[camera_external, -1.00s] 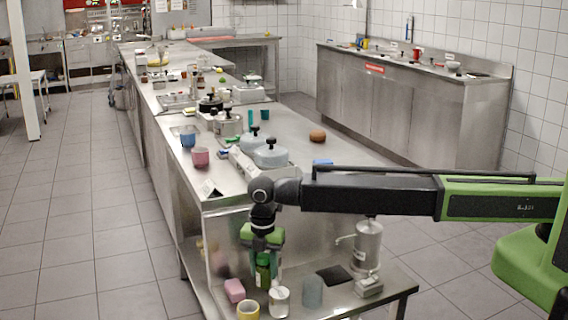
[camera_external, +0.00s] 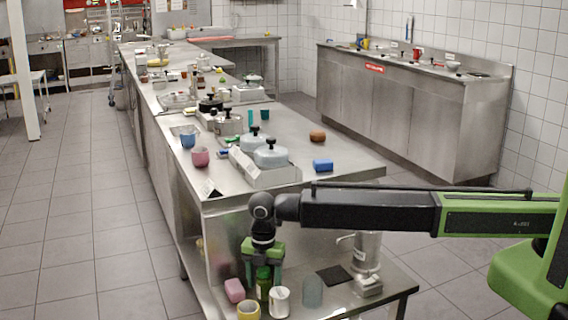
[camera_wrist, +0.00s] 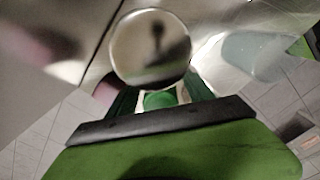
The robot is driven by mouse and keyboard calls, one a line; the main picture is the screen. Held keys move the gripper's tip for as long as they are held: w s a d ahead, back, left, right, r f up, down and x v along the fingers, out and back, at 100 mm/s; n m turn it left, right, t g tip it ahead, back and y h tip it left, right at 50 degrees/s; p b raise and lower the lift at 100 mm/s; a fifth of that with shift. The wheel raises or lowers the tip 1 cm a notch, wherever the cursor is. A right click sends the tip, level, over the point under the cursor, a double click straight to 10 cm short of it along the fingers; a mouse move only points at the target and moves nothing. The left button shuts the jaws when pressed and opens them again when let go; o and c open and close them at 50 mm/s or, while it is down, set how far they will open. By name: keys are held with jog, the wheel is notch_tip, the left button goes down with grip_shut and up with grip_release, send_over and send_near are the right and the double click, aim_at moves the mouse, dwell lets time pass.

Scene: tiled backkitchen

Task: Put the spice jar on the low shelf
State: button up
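The spice jar (camera_external: 263,285) is a green jar with a green lid. It stands upright on the low shelf (camera_external: 325,298), at the front end of the steel counter. My gripper (camera_external: 263,279) points down over it, open, with one finger on each side of the jar. In the wrist view the green lid (camera_wrist: 160,100) shows between the spread fingers, with small gaps beside it. The lower jar is partly hidden by the yellow cup in front.
On the shelf, a pink block (camera_external: 234,290) is left of the jar, a yellow cup (camera_external: 248,310) in front, a white mug (camera_external: 279,301) and a greyish glass (camera_external: 312,291) to the right. A metal dispenser (camera_external: 367,262) and dark mat (camera_external: 334,275) lie further right.

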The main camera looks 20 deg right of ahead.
notch_tip(320, 180, up, 13)
jog(key=p, duration=1.2)
jog(key=shift+f+p, duration=0.2)
jog(key=shift+p, duration=0.1)
jog(key=shift+f, duration=0.15)
jog(key=shift+d, duration=0.1)
